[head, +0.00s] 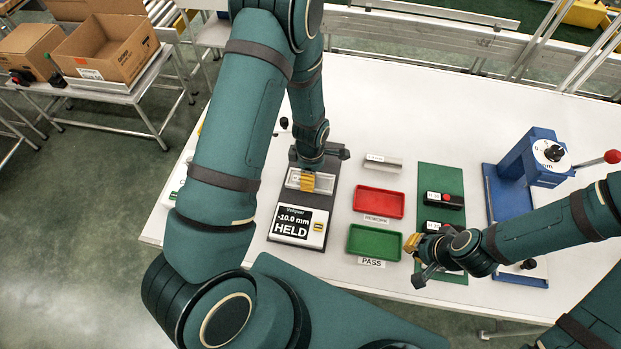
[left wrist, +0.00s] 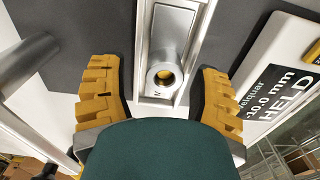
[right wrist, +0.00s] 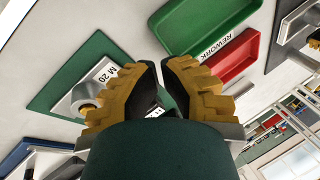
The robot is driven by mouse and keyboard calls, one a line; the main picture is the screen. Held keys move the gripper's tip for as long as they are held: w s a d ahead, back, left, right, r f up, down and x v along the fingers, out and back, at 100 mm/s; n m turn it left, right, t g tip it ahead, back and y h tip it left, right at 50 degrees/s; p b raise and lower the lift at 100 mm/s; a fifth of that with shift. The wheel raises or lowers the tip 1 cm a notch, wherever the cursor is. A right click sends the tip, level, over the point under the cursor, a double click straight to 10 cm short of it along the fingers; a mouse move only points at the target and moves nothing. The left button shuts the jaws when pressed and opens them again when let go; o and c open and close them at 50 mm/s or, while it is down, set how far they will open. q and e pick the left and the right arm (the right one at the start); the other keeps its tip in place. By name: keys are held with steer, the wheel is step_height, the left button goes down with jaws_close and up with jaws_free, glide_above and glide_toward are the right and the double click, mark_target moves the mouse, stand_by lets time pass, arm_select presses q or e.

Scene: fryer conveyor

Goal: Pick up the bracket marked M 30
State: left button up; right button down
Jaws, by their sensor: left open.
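A silver part with a round bored end (left wrist: 164,76) lies in a pale channel (left wrist: 182,63) on the gauge stand in the left wrist view. A letter M shows on its label; the rest is unreadable. My left gripper (head: 310,180) is open, its fingers (left wrist: 157,90) on either side of this part. My right gripper (head: 412,243) is low beside the green mat (head: 428,178). Its fingertips (right wrist: 162,66) are close together; whether they hold anything is unclear. A label reading M 20 (right wrist: 106,72) shows on the mat. I cannot read M 30 anywhere.
The gauge display (head: 296,225) reads -10.0 mm HELD. A red tray (head: 378,202) and a green PASS tray (head: 374,242) lie between my grippers. A black piece with a red knob (head: 446,200) is on the mat. A blue device (head: 537,157) stands at right.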

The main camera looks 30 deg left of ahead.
arm_select(q)
steer(key=shift+f, duration=0.4)
steer(key=shift+o, duration=0.2)
jaws_close()
steer(key=shift+r, duration=0.1)
